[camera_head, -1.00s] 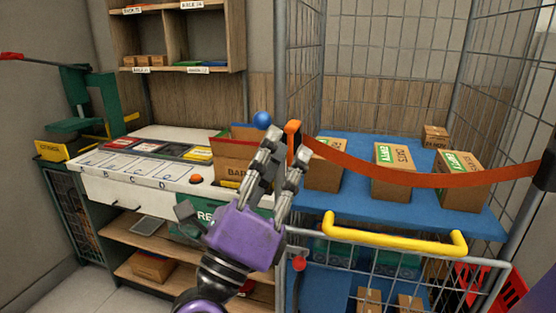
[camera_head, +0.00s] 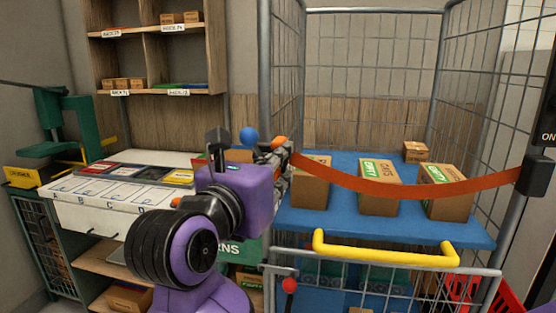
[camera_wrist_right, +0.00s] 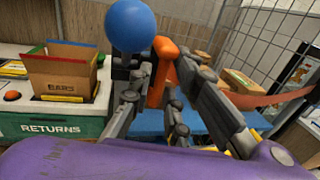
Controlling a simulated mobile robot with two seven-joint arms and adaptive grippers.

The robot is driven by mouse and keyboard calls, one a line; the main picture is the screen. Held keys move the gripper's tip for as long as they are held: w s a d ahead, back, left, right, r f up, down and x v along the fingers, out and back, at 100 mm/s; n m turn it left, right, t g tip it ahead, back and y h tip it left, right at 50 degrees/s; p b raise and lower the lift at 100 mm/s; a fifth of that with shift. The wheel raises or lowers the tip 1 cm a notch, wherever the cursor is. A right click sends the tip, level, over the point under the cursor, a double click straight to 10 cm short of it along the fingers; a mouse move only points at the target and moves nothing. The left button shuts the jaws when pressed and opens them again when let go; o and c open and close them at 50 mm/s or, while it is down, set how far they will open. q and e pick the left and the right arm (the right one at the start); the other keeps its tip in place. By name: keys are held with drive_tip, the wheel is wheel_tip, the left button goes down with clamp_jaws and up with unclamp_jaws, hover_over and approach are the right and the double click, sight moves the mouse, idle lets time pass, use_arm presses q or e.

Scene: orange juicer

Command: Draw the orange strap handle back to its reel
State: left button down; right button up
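The orange strap handle (camera_head: 279,143) is at the left front post of the roll cage, beside a blue ball (camera_head: 249,137). An orange strap (camera_head: 420,188) sags from it across the cage opening to a dark reel (camera_head: 537,176) on the right post. My right gripper (camera_head: 275,165) is at the handle; its own body hides part of its fingers. In the right wrist view the handle (camera_wrist_right: 162,72) stands between the spread fingers of the gripper (camera_wrist_right: 165,85), which look open; contact is unclear. My left gripper is out of view.
Cartons (camera_head: 378,187) stand on the cage's blue shelf (camera_head: 390,225) behind the strap. A yellow bar (camera_head: 385,253) crosses the front below. A white counter (camera_head: 75,190) stands left, with an open box marked BARS (camera_wrist_right: 62,77) beside the gripper.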

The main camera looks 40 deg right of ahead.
drive_tip(key=shift+w+d, duration=0.3)
drive_tip(key=shift+d, duration=0.2)
drive_tip(key=shift+c, duration=0.2)
clamp_jaws()
